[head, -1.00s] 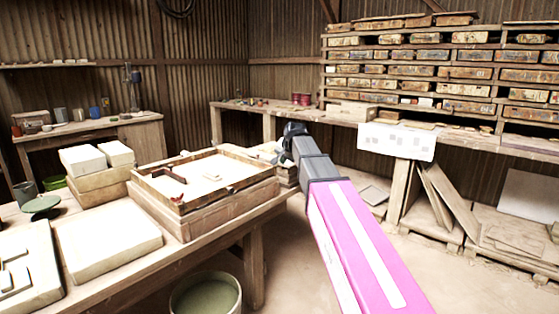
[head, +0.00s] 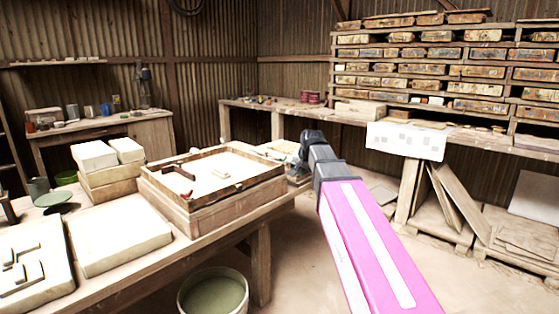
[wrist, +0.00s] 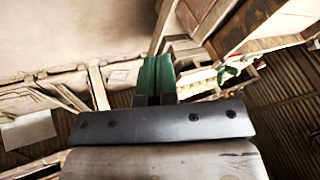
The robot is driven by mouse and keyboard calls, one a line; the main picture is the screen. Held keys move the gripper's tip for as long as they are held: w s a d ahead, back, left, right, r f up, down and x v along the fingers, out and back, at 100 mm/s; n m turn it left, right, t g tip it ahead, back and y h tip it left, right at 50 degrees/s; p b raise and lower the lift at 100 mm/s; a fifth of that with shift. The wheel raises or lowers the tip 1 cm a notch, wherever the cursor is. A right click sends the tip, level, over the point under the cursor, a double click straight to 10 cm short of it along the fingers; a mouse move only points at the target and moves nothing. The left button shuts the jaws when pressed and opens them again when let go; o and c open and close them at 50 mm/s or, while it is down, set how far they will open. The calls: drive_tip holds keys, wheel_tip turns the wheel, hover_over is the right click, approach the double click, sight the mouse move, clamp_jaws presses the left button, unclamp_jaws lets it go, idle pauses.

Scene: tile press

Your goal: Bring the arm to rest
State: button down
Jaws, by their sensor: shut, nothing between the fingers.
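My arm, pink with a white stripe and a dark grey end, reaches out over the floor to the right of the workbench (head: 130,275) in the head view. My gripper (wrist: 156,62) shows in the wrist view as two green fingers pressed together with nothing between them. In the head view the fingers are hidden behind the dark end of the arm. The gripper appears clear of the bench and touches nothing that I can see.
A wooden tray (head: 210,210) lies near the bench's right edge, beside pale slabs (head: 118,240) and stacked blocks (head: 95,155). A bucket (head: 213,292) stands on the floor below. A long back bench and loaded shelves (head: 440,72) line the wall. The floor between is open.

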drive_tip(key=s+d+f+n+g, duration=0.1)
drive_tip(key=s+d+f+g, duration=0.1)
drive_tip(key=s+f, duration=0.5)
drive_tip(key=s+d+f+n+g+h, duration=0.1)
drive_tip(key=s+d+f, duration=0.3)
drive_tip(key=s+f, duration=0.4)
drive_tip(key=s+d+f+n+g+h, duration=0.1)
drive_tip(key=s+f, duration=0.7)
drive_tip(key=f, duration=0.9)
drive_tip(key=shift+s+d+f+n+g, duration=0.2)
drive_tip(key=shift+d+n+g, duration=0.3)
drive_tip(key=shift+d+g, duration=0.5)
drive_tip(key=shift+d, duration=0.2)
